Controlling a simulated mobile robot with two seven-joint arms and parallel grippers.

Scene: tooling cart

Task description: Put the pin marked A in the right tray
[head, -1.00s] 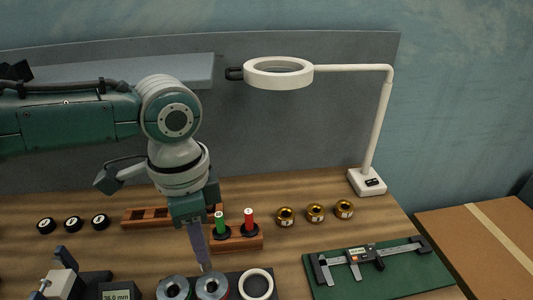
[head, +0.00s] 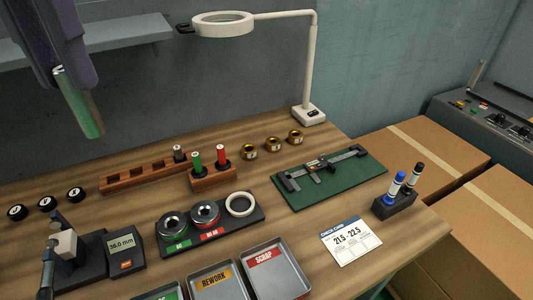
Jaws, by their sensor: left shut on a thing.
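My left gripper (head: 60,66) hangs in the upper left of the head view, its purple fingers shut on a smooth metallic pin (head: 80,108). The pin points down, slightly tilted, high above the bench, with a greenish sheen low on its side. No letter on it can be read. Three trays stand at the front edge: one with a green label (head: 168,293), partly cut off, a REWORK tray (head: 228,266) and a SCRAP tray (head: 290,268). I see no pin in the visible parts of the trays. My right gripper is not in view.
A wooden rack (head: 120,184) holds one pin. Green and red handled gauges (head: 196,162) stand beside it. Ring gauges (head: 205,214), a digital readout (head: 122,250), a caliper (head: 320,166), a check card (head: 350,240) and a marker holder (head: 393,205) occupy the bench. A lamp (head: 310,70) rises behind.

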